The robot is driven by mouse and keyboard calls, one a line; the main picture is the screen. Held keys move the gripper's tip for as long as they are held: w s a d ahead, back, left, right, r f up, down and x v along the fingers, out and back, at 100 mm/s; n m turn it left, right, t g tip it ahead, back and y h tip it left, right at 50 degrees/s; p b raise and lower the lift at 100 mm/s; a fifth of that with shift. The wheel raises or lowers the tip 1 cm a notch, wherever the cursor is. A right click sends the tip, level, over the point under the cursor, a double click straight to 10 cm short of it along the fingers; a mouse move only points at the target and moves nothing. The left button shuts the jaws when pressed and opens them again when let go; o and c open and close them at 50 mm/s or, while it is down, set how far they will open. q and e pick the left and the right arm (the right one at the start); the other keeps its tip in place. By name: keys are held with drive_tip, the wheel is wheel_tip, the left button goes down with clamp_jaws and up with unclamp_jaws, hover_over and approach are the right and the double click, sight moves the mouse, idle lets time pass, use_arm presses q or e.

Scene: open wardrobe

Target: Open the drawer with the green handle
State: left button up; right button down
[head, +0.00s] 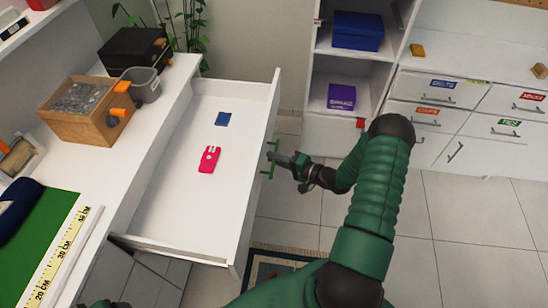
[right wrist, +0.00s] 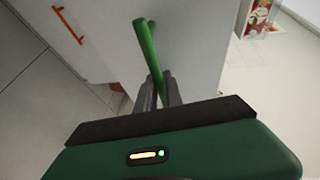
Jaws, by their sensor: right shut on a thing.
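The drawer (head: 178,180) is pulled out from the white desk and stands open. A pink item (head: 209,160) and a small blue item (head: 222,119) lie inside it. Its green handle (head: 270,160) is on the outer face of the drawer front. The green handle (right wrist: 147,50) also shows in the right wrist view, running between the fingers. My right gripper (head: 282,159) is shut on the handle; its fingers (right wrist: 160,92) are around the green bar. At the lower left of the head view only a small dark green part shows, and the left gripper's fingers are not visible.
On the desk stand a wooden box (head: 88,112), a grey cup (head: 143,84) and a black box (head: 134,48). A ruler (head: 62,255) lies near the front. White cabinets with labelled drawers (head: 437,88) stand at the back right. The tiled floor (head: 470,225) at right is clear.

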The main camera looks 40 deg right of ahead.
drive_tip(key=c, duration=1.6)
unclamp_jaws()
drive_tip(key=shift+s+a+f, duration=0.15)
drive_tip(key=shift+a+f, duration=0.1)
drive_tip(key=shift+f, duration=0.1)
drive_tip(key=shift+c, duration=0.2)
drive_tip(key=shift+o, duration=0.7)
drive_tip(key=shift+d+r, duration=0.1)
drive_tip(key=shift+r, duration=0.05)
drive_tip(key=p+v, duration=0.1)
drive_tip(key=v, duration=1.5)
drive_tip(key=shift+s, duration=0.25)
drive_tip(key=shift+d+r, duration=0.1)
drive_tip(key=shift+d, duration=0.05)
